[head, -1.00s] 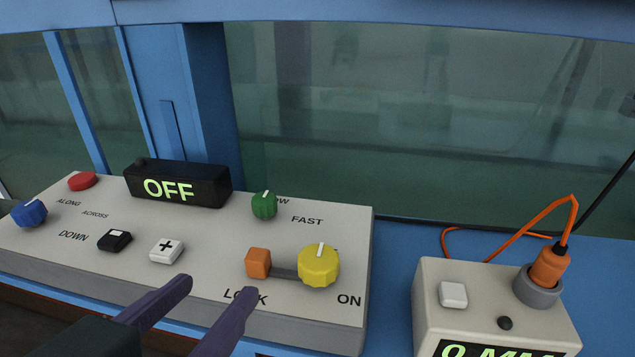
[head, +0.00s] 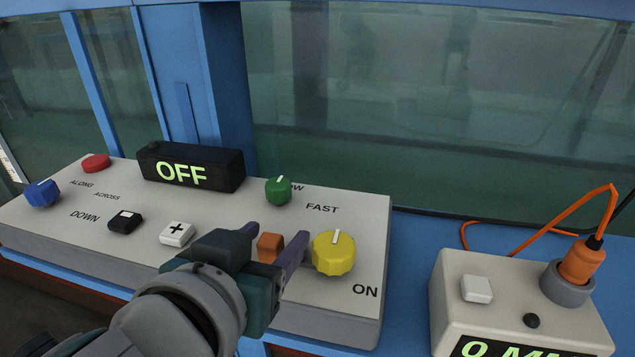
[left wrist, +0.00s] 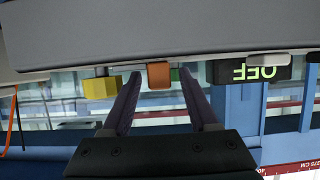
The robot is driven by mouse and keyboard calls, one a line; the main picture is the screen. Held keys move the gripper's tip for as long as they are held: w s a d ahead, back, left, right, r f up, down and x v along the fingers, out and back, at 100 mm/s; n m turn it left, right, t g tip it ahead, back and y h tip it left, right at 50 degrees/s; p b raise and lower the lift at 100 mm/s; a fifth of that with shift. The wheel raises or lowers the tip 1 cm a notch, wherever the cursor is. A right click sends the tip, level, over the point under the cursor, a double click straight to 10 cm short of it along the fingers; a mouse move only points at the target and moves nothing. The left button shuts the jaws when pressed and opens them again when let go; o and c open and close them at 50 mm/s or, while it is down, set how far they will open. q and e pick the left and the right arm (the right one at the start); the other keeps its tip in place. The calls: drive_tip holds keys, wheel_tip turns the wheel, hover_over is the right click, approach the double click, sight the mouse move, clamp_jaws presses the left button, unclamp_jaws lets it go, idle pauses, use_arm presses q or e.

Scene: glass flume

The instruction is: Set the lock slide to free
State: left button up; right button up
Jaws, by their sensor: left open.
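The lock slide's orange knob (head: 270,247) stands on the pale control panel (head: 350,220), left of the yellow knob (head: 333,252). My left gripper (head: 274,244) is open, with one purple finger on each side of the orange knob. In the left wrist view the orange knob (left wrist: 159,76) shows between the two fingers (left wrist: 158,85), with a gap on both sides. The gripper hides the slide's track and the LOCK lettering in the head view. My right gripper is not in view.
A black display (head: 190,168) reads OFF at the panel's back. A green knob (head: 278,190), a white plus button (head: 177,233) and a black button (head: 125,221) are nearby. A box (head: 510,318) with an orange cable stands to the right.

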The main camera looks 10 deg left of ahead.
use_arm(q)
clamp_jaws()
idle(0.4)
